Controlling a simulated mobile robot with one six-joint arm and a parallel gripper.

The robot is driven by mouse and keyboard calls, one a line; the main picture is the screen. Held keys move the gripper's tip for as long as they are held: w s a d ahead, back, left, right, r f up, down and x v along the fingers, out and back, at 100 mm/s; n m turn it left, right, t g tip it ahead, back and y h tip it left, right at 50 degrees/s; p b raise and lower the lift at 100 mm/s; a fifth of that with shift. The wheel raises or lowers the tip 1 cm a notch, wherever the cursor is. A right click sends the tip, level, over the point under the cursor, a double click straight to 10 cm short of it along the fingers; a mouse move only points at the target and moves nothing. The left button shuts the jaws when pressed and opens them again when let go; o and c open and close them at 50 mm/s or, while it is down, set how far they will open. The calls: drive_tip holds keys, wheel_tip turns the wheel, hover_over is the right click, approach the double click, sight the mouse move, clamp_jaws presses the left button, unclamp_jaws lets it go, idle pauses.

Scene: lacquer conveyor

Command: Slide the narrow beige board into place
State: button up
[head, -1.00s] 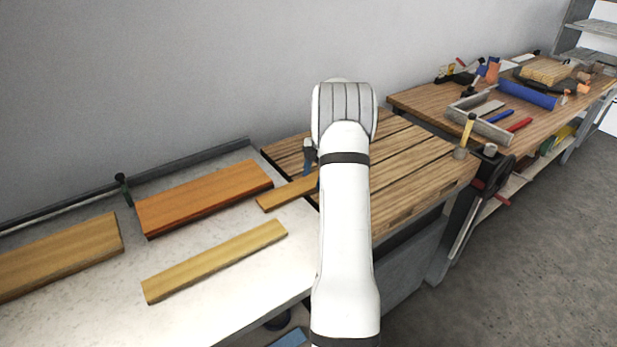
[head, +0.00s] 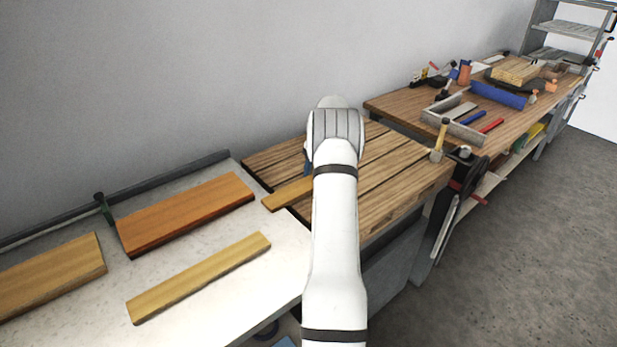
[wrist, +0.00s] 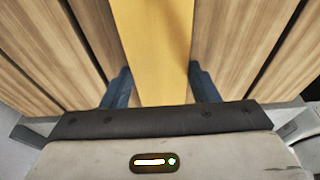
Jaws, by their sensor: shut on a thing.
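A narrow yellow-beige board (head: 286,194) lies mostly over the slatted wooden bench top, its left end near the seam with the pale conveyor surface. My gripper (wrist: 160,88) is shut on this board; in the wrist view its blue fingers stand on either side of the board (wrist: 153,45). In the head view my arm hides most of the gripper and the board's right part. A second narrow beige board (head: 200,277) lies free on the pale surface at the front.
A wide orange-brown board (head: 185,213) and another beige board (head: 50,275) lie on the pale surface (head: 225,310). A small dark green upright post (head: 104,208) stands behind them. A tool bench (head: 400,105) with a mallet (head: 439,140) and tray (head: 455,122) is at right.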

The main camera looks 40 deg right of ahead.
drive_tip(key=shift+d+p, duration=1.15)
drive_tip(key=shift+d, duration=1.65)
drive_tip(key=o, duration=1.2)
drive_tip(key=shift+o, duration=0.2)
drive_tip(key=shift+b+v, duration=0.3)
drive_tip(key=shift+v, duration=3.6)
